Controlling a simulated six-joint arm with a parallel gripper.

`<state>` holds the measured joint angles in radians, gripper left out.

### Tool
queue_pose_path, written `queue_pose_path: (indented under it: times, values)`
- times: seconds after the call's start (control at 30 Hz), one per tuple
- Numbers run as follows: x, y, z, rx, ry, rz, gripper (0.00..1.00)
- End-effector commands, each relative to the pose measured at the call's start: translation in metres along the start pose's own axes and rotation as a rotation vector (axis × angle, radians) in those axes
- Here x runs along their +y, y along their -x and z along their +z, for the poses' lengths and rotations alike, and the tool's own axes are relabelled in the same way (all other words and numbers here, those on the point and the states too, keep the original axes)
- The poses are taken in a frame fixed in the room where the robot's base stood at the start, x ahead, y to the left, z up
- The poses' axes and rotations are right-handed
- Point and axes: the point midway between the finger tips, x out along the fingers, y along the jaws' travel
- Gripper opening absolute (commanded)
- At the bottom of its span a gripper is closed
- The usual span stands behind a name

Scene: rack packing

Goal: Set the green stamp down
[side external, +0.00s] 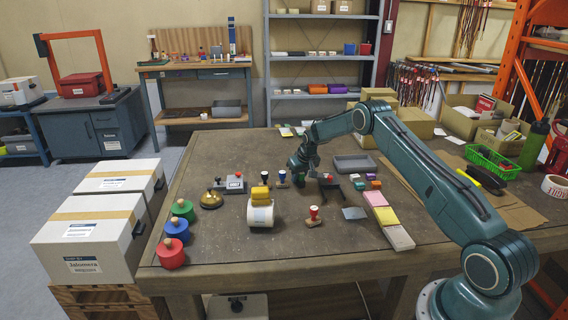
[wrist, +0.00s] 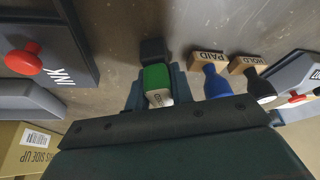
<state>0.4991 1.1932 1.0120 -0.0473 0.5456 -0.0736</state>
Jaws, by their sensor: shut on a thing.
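The green stamp (wrist: 155,77) is between the fingers of my gripper (wrist: 157,88) in the wrist view, with a pale block showing its end toward the camera. In the side external view my gripper (side external: 302,172) is low over the middle of the table, and only a little green shows at its tip. I cannot tell whether the stamp touches the table. The blue PAID stamp (wrist: 213,82) and the black HOLD stamp (wrist: 253,80) stand beside it, to the right in the wrist view.
A dark INK box (wrist: 60,30) with a red knob lies left in the wrist view. The front middle is clear.

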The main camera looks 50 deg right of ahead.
Motion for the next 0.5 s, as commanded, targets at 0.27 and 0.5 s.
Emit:
queue_pose_path:
  times: [0.27, 0.5]
  values:
    - [0.0000, -0.0007, 0.0003, 0.000, 0.000, 0.000, 0.32]
    - [0.0000, 0.0021, -0.0010, 0.001, 0.000, 0.000, 0.32]
